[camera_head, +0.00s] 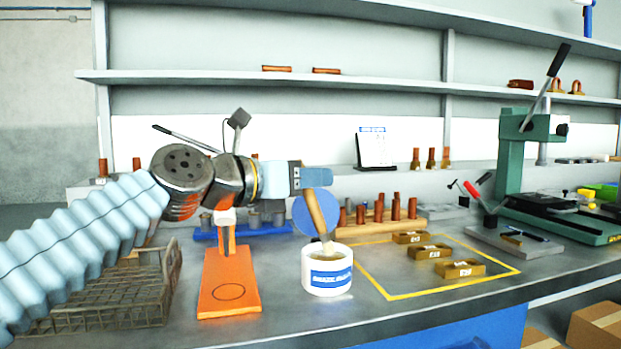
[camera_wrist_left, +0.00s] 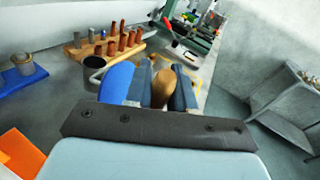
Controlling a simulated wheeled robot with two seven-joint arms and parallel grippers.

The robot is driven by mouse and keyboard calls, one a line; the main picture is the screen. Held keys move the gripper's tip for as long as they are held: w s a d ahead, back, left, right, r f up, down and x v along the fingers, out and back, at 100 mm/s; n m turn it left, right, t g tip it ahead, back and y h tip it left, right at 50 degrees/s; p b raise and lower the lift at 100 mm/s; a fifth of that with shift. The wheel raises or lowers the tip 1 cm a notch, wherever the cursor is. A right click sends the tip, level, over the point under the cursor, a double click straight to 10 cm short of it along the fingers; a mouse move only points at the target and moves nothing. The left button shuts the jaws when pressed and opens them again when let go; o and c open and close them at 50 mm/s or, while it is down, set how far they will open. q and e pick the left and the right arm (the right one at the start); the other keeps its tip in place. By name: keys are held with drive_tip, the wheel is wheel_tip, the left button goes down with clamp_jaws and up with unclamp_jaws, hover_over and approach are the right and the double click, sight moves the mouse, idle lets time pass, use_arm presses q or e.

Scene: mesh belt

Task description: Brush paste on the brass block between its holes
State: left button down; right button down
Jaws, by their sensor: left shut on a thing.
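My left gripper (camera_head: 312,179) is shut on the wooden handle of a brush (camera_head: 317,212); the handle also shows between the fingers in the left wrist view (camera_wrist_left: 162,86). The brush points down, with its pale lower end at the mouth of a white paste pot (camera_head: 327,277) with a blue label. How deep the tip sits is hidden. Three brass blocks lie apart inside a yellow outline: a far one (camera_head: 411,237), a middle one (camera_head: 430,251) and a near one (camera_head: 461,268). Their holes are too small to make out clearly. My right gripper is not in view.
A blue disc (camera_head: 306,214) stands behind the brush. An orange board (camera_head: 229,285) and a wire basket (camera_head: 110,300) lie left of the pot. A wooden rack (camera_head: 380,228) of copper pieces stands behind. A green press (camera_head: 512,160) stands right. The outlined area has bare room around the blocks.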

use_arm(q)
drive_tip(key=shift+f, duration=0.4)
idle(1.4)
wheel_tip(320, 180, up, 3)
drive_tip(key=p, duration=0.2)
drive_tip(key=shift+f+p, duration=0.1)
drive_tip(key=shift+p, duration=0.2)
wheel_tip(320, 180, up, 3)
drive_tip(key=p, duration=0.3)
drive_tip(key=shift+f, duration=0.2)
drive_tip(key=shift+r, duration=0.85)
